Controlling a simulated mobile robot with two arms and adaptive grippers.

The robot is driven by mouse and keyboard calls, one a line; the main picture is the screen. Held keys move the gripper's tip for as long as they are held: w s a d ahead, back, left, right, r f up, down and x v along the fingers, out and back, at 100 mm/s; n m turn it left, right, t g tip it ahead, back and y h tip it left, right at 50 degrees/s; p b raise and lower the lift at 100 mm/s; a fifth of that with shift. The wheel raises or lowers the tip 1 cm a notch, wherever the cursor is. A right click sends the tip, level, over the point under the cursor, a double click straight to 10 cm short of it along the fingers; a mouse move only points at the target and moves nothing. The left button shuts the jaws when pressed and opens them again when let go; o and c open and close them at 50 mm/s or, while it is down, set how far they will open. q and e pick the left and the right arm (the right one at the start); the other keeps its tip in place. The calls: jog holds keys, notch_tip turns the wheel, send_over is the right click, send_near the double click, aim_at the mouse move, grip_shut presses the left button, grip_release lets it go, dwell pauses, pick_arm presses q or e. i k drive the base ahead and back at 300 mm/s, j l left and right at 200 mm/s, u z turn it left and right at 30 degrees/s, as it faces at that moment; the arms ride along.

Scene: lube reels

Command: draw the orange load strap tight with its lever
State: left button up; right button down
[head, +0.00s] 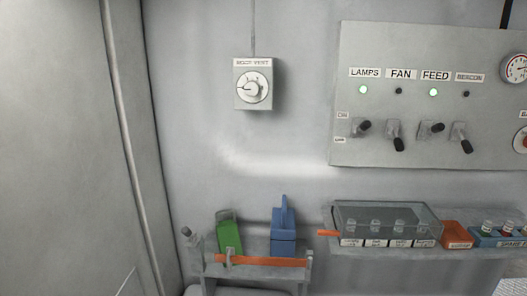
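The orange load strap (270,261) runs across the front of a small grey rack (212,270) at the lower middle of the head view. It passes in front of a green container (228,232) and a blue container (283,242). A small grey fitting (229,258) sits on the strap near its left end; it may be the lever, but it is too small to tell its position. I cannot tell whether the strap is slack or tight. Neither of my grippers shows in this view.
To the right, a shelf carries a clear-lidded box (388,222), an orange bin (457,234) and a blue tray (488,240). A switch panel (430,130) and a dial box (253,84) are on the wall. A pipe (125,140) runs down the left.

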aim_at(186, 232)
jog(key=i+l+u, duration=0.1)
jog(key=i+u, duration=0.35)
jog(key=i+l+u, duration=0.3)
jog(key=i+u, duration=0.15)
jog(key=i, duration=0.1)
